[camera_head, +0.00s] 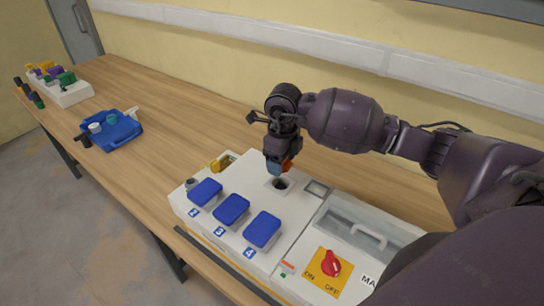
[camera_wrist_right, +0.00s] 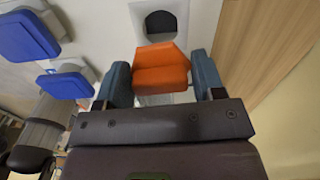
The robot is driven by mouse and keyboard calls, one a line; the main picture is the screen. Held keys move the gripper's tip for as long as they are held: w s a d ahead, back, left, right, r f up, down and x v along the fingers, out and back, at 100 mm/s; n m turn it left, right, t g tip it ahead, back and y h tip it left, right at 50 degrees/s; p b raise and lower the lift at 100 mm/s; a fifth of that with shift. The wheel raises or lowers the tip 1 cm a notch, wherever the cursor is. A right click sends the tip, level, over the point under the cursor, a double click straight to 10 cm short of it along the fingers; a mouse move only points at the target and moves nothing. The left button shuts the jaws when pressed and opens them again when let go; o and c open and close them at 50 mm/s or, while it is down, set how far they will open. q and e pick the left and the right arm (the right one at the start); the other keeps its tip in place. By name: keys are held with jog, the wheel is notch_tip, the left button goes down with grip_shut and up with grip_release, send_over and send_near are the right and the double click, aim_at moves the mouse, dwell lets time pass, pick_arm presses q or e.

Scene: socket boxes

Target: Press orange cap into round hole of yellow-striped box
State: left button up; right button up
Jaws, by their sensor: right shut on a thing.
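The orange cap (camera_head: 287,165) is held between the fingertips of my right gripper (camera_head: 279,160). In the right wrist view the cap (camera_wrist_right: 161,68) sits between the two blue-grey fingers of this gripper (camera_wrist_right: 163,80), which is shut on it. The white yellow-striped box (camera_head: 217,243) stands on the table with blue covers on top. Its round dark hole (camera_head: 281,184) is just below the cap in the head view. In the right wrist view the hole (camera_wrist_right: 160,24) lies beyond the cap, apart from it. My left gripper is not in view.
A white panel with a red switch (camera_head: 331,263) and a clear handled lid (camera_head: 367,236) adjoins the box on the right. A blue tray (camera_head: 111,130) and a white rack (camera_head: 64,92) stand farther left. The wooden table (camera_head: 170,115) is clear behind the box.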

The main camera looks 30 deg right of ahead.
jog(key=shift+f+m, duration=0.1)
jog(key=shift+m, duration=0.4)
jog(key=shift+f, duration=0.2)
jog(key=shift+d+f+b, duration=0.1)
jog(key=shift+f+b, duration=1.1)
jog(key=shift+f, duration=0.85)
jog(key=shift+f, duration=0.25)
jog(key=shift+f+b, duration=0.55)
jog(key=shift+b, duration=0.05)
jog(key=shift+f, duration=0.1)
jog(key=shift+f, duration=0.1)
jog(key=o, duration=1)
jog(key=shift+f, duration=0.1)
